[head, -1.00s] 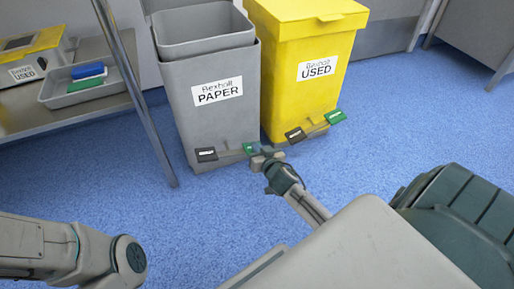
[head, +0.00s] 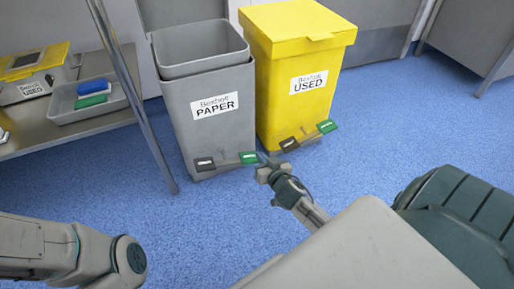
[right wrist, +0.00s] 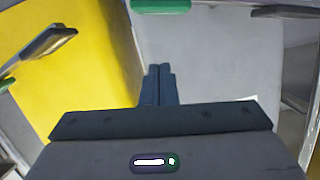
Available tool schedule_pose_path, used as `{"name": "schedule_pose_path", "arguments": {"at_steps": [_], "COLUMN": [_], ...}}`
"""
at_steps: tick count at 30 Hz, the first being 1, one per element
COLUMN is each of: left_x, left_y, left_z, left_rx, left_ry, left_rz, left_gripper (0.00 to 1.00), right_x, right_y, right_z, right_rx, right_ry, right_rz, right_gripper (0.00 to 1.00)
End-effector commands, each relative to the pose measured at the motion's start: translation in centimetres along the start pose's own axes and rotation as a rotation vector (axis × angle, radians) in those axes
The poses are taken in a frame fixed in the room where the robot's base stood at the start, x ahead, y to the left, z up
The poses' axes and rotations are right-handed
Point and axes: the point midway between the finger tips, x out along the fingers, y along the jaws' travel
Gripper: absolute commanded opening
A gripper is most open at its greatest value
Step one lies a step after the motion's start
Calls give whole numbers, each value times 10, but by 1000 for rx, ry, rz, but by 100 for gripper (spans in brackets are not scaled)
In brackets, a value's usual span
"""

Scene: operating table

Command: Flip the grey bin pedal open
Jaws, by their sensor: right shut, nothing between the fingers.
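The grey bin (head: 212,130), labelled PAPER, stands on the blue floor, and its top looks open with the inside showing. Its pedal bar runs along the front foot, with a dark pad (head: 205,164) at the left end and a green pad (head: 248,157) at the right, slightly higher end. My right gripper (head: 264,161) is shut and empty, just right of the green pad; I cannot tell if it touches. In the right wrist view the shut fingers (right wrist: 158,85) point toward the grey bin, with the green pad (right wrist: 160,5) at the top edge. My left gripper is out of view.
A yellow bin (head: 288,110), labelled USED, stands close on the right with its lid shut; its own pedal (head: 307,136) is near my right gripper. A metal shelf (head: 60,133) with a tray and its leg stand at left. The floor in front is open.

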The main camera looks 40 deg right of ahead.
Motion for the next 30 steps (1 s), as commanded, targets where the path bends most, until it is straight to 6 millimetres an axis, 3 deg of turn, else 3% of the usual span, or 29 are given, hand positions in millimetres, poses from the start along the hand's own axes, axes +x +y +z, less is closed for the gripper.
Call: {"name": "schedule_pose_path", "arguments": {"at_steps": [3,9,30], "left_x": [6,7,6], "left_y": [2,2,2], "left_z": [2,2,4], "left_rx": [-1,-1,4], "left_ry": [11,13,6], "left_rz": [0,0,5], "left_gripper": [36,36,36], "right_x": [-22,-40,-42], "right_y": [0,1,-2], "right_z": [-1,0,-4], "right_rx": [-1,-1,-1], "right_ry": [-1,0,8], "right_rz": [0,0,-9], "right_gripper": [0,0,0]}}
